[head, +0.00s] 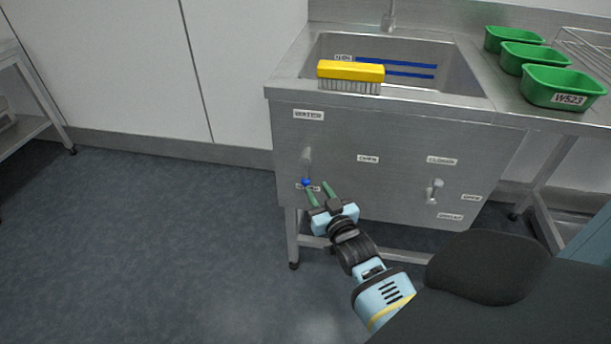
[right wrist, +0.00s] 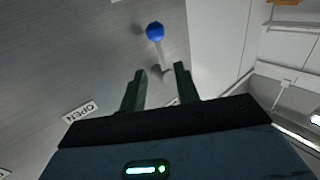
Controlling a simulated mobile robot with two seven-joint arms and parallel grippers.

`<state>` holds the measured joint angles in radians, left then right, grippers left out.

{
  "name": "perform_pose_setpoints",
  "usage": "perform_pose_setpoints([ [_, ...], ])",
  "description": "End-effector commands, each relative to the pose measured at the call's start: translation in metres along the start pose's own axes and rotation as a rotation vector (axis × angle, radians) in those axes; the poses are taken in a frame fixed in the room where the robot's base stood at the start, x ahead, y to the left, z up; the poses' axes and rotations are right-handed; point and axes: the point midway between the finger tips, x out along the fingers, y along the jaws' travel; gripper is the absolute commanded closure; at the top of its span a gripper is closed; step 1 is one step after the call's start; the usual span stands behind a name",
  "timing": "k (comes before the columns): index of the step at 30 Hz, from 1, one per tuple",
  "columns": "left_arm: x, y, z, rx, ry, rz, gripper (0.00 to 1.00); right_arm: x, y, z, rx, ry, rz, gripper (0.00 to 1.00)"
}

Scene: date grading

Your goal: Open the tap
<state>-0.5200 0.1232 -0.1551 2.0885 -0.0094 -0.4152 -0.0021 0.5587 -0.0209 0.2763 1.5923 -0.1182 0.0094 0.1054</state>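The tap lever (head: 307,160) is on the steel sink front under the WATER label (head: 308,115). It hangs down and ends in a blue ball knob (head: 306,181). The right wrist view also shows the blue knob (right wrist: 155,32). My right gripper (head: 316,188) is open and empty, with its green fingers just beside the knob. In the right wrist view, the fingertips (right wrist: 160,68) lie on either side of the lever's mount, and the knob is beyond them. I cannot tell whether a finger touches the lever. My left gripper is not in view.
An OPEN label (head: 368,159) is right of the tap. A yellow brush (head: 350,72) lies on the sink rim. Green tubs (head: 562,87) stand at right. Floor at left is clear.

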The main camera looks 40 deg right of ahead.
Motion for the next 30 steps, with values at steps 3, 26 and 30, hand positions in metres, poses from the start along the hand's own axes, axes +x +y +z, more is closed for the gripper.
perform_pose_setpoints([
  [3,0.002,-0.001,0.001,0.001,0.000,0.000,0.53,0.016,0.000,-0.001,-0.001,0.002,0.000,0.68],
  [26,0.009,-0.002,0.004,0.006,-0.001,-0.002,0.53,0.071,0.000,0.000,-0.001,0.000,-0.001,0.68],
  [30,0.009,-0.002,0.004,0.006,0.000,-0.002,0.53,0.071,0.000,0.000,0.000,0.000,-0.001,0.83],
])
